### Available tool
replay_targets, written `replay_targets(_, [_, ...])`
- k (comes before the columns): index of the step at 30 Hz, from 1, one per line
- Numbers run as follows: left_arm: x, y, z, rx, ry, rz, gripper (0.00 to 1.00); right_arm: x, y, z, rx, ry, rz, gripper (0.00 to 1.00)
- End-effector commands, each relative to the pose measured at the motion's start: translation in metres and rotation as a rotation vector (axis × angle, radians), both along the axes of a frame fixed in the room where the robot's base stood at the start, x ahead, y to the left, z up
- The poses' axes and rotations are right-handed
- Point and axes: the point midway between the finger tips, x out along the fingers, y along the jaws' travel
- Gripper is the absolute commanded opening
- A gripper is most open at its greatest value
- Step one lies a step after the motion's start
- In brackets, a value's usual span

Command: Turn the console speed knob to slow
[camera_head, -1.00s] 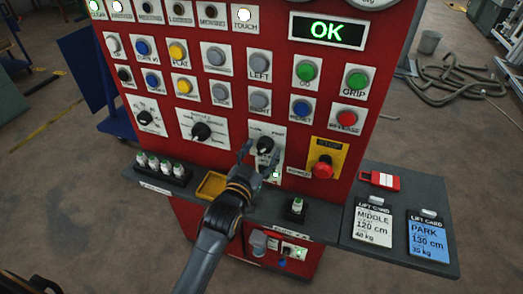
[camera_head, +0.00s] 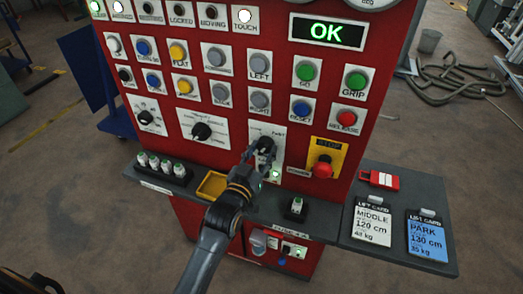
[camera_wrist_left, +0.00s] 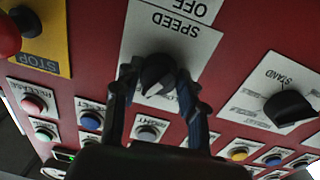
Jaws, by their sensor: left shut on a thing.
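The speed knob (camera_head: 265,146) is a black knob on a white plate low on the red console (camera_head: 215,125). In the left wrist view the knob (camera_wrist_left: 157,74) sits between the two fingers, on a plate (camera_wrist_left: 180,35) whose word SPEED appears upside down. My left gripper (camera_head: 259,155) reaches up from below and is shut on the knob. The fingers hide part of the knob and plate, so I cannot read which setting its pointer faces. My right gripper is not in view.
A red stop button (camera_head: 322,167) on a yellow plate is right of the knob. Another black knob (camera_head: 202,131) is on the left. A grey shelf (camera_head: 330,228) below holds a yellow tray (camera_head: 211,185), vials (camera_head: 160,166) and cards (camera_head: 373,220).

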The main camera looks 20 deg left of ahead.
Motion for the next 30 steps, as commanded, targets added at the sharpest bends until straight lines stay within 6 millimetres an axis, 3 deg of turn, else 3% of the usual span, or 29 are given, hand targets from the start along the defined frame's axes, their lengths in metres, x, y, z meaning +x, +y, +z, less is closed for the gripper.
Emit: replay_targets(30, [0.0, -0.003, 0.001, -0.905, 0.03, 0.001, 0.1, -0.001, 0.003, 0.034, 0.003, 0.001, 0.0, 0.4])
